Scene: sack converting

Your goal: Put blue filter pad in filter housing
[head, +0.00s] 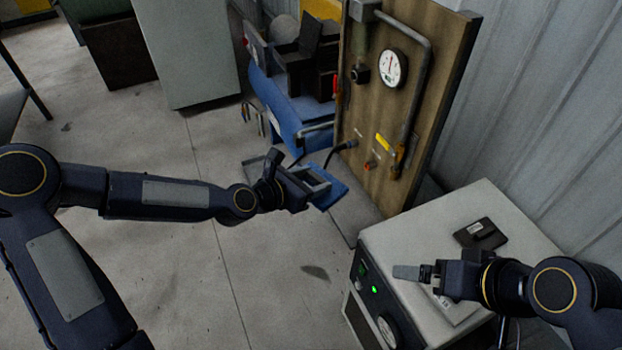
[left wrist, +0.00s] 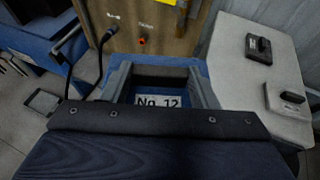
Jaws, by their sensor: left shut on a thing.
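The blue filter pad (head: 336,192) is a flat blue piece held at the fingertips of my left gripper (head: 318,184), above the floor in front of the wooden board. In the left wrist view the blue pad (left wrist: 190,62) shows between and beyond the two fingers of the left gripper (left wrist: 162,82). A white label reading "No. 12" (left wrist: 157,101) sits between them. My right gripper (head: 405,272) is over the pale cabinet, seen side-on, so its opening is unclear. I cannot clearly pick out the filter housing; the pale cabinet (head: 400,240) may be it.
A wooden board (head: 370,110) with a gauge (head: 393,68) and pipe stands behind.

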